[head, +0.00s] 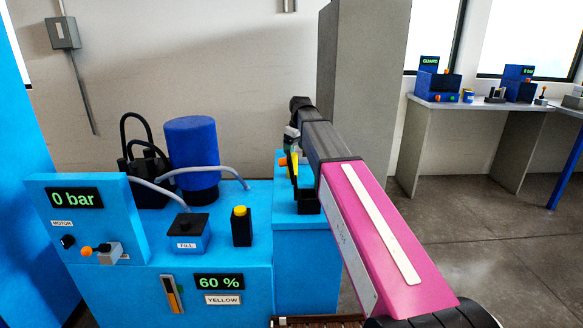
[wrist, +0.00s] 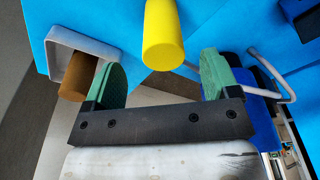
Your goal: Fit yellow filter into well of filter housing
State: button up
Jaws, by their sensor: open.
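The yellow filter (wrist: 162,35) is a plain yellow cylinder in the wrist view, just beyond the gap between my fingertips and apart from both. My gripper (wrist: 160,75) is open and empty, with a green pad on each side. In the head view my gripper (head: 292,165) is partly hidden by my arm, with small yellow and orange patches beside it. A black block with a yellow top (head: 241,225) stands on the blue machine. I cannot tell for certain which part is the filter housing, and its well is not clearly visible.
A brown cylinder (wrist: 77,77) sits in a grey-walled holder (wrist: 85,45) close to my left finger. A blue drum (head: 192,155), grey hoses and the FILL block (head: 191,235) stand on the blue machine (head: 170,270). A grey pillar (head: 370,80) stands behind my arm.

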jog(key=shift+w+a+f, duration=0.15)
jog(key=shift+a+f, duration=0.1)
jog(key=shift+f, duration=0.6)
jog(key=shift+w+a+f, duration=0.15)
jog(key=shift+a+f, duration=0.05)
jog(key=shift+f, duration=0.65)
jog(key=shift+w+a+f, duration=0.15)
jog(key=shift+a+f, duration=0.1)
jog(key=shift+f, duration=0.6)
jog(key=c, duration=1)
